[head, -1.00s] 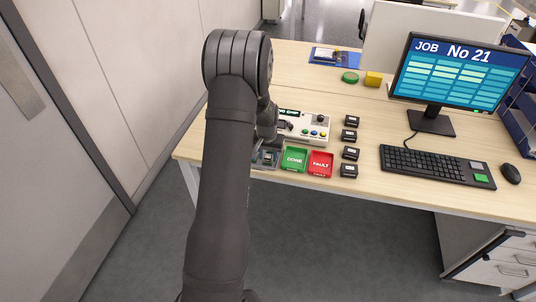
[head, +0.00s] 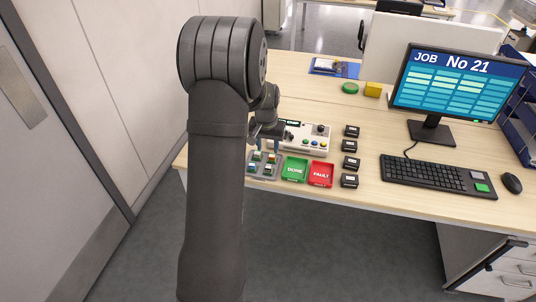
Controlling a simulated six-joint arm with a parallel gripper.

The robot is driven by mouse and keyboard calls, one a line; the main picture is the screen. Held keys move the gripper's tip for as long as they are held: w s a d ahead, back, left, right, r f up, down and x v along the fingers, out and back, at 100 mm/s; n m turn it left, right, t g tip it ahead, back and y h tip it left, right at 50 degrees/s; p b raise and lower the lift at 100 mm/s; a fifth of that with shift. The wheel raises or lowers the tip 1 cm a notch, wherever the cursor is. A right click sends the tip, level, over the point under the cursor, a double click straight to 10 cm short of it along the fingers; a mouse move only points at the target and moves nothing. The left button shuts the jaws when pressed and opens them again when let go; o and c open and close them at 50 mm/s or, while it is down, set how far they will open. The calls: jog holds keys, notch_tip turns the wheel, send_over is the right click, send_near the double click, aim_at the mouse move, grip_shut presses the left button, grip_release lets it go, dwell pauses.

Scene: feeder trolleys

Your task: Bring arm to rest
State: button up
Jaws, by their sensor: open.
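My gripper (head: 266,142) hangs at the end of my arm, above the grey chip tray (head: 280,178) on the desk. Its two fingers stand apart with nothing seen between them. Several small chips sit in the grey tray. My arm covers the left end of the desk and may hide part of the tray. Behind the gripper is a pale tester box (head: 308,137) with coloured buttons and a knob, its left side partly hidden.
A green DONE tray (head: 294,168) and a red FAULT tray (head: 320,174) lie right of the grey tray. Several small black boxes (head: 350,163) stand in a column. A keyboard (head: 430,174), monitor (head: 455,82) and mouse (head: 512,183) are further right. A wall (head: 120,80) is close on the left.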

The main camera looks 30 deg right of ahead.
aim_at(269, 166)
jog(key=shift+r, duration=0.6)
jog(key=f, duration=0.8)
jog(key=w+d+f, duration=0.1)
jog(key=f, duration=0.2)
jog(key=shift+f, duration=0.4)
jog(key=shift+r, duration=1.9)
jog(key=shift+f, duration=0.1)
